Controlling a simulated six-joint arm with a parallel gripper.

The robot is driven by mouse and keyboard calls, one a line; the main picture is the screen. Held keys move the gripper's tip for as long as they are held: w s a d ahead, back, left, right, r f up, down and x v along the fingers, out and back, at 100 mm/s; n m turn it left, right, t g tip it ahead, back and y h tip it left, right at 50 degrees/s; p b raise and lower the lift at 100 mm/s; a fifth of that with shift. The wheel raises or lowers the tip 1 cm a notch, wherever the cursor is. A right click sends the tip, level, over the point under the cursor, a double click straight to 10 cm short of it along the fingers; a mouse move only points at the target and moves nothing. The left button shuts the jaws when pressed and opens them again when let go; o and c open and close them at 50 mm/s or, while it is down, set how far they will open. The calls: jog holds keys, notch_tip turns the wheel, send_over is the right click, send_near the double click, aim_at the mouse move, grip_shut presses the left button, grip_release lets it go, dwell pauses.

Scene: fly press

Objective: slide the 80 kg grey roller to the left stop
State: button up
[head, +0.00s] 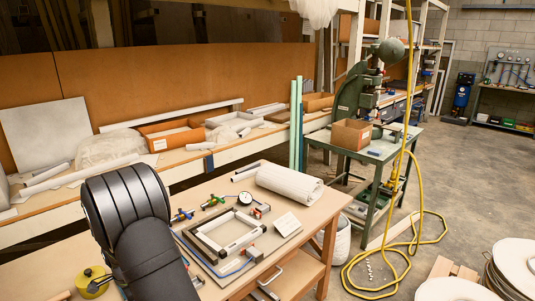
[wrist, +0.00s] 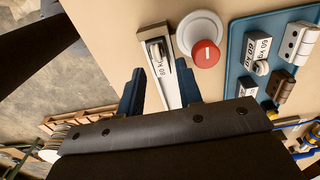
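In the wrist view, a slim pale metal rail (wrist: 171,92) lies on the tan bench top. A small piece with a white kg label (wrist: 162,50) sits on its upper part, with a grey round part beside the label. The label's first digit, 6 or 8, is hard to read. My gripper (wrist: 160,67) is open, its two dark blue fingers apart on either side of the rail in the picture. I cannot tell whether they touch it. I cannot make out which part is the left stop. The head view shows my black arm but not the fingers.
A red button (wrist: 205,54) on a round white base stands close right of the rail. A blue tray (wrist: 238,60) holds more kg-labelled pieces and hinges. In the head view, a white roll (head: 289,184) lies on the bench; a green press (head: 352,92) stands behind.

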jog(key=shift+r, duration=2.05)
jog(key=shift+f, duration=3.55)
jog(key=shift+r, duration=0.1)
notch_tip(320, 180, up, 6)
jog(key=shift+r, duration=0.15)
jog(key=shift+f, duration=0.2)
jog(key=f, duration=0.6)
jog(key=shift+w+d+f, duration=0.2)
jog(key=w+d, duration=0.5)
jog(key=shift+w+r, duration=0.1)
jog(key=shift+r, duration=0.05)
